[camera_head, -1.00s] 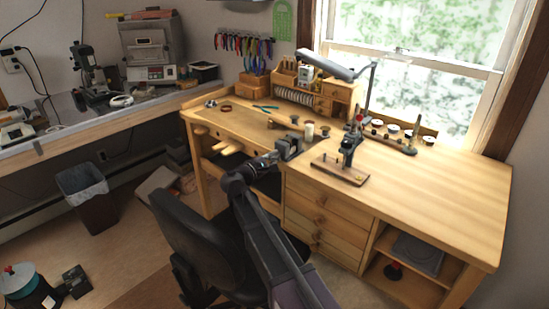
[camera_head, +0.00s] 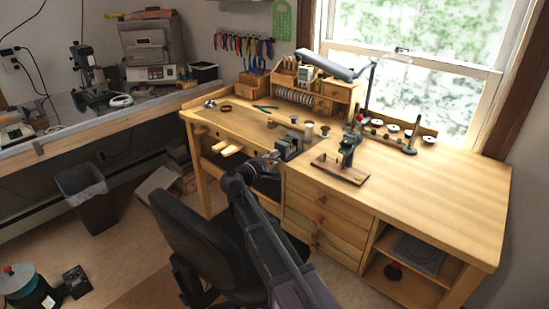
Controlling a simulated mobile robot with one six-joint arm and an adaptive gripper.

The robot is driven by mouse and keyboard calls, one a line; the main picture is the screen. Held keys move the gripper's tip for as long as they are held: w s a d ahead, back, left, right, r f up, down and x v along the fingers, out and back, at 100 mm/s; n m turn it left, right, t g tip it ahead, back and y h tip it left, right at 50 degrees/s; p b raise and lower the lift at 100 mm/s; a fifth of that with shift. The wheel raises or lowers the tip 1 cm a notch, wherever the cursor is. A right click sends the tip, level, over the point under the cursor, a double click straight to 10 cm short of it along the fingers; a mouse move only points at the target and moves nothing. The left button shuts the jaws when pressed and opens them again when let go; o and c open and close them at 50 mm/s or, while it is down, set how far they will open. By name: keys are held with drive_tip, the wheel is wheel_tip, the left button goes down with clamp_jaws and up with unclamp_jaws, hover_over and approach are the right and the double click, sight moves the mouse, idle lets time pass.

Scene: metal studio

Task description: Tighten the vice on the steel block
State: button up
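A small dark grey vice (camera_head: 289,146) stands at the front edge of the wooden workbench, near its middle. The steel block cannot be told apart from the vice at this size. My gripper (camera_head: 273,156) is at the vice's front left side, close to it or touching; I cannot tell which. A vice handle is not clearly visible, and the finger opening is too small to make out.
The wooden workbench (camera_head: 440,195) has clear room on its right. A dark stand on a wooden base (camera_head: 342,171) is right of the vice. Small jars (camera_head: 308,131) stand behind it. A black chair (camera_head: 190,245) is below the bench front, beside my arm.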

sight(269, 160)
drive_tip(key=shift+o, duration=0.8)
drive_tip(key=shift+a, duration=0.1)
drive_tip(key=shift+v, duration=3.75)
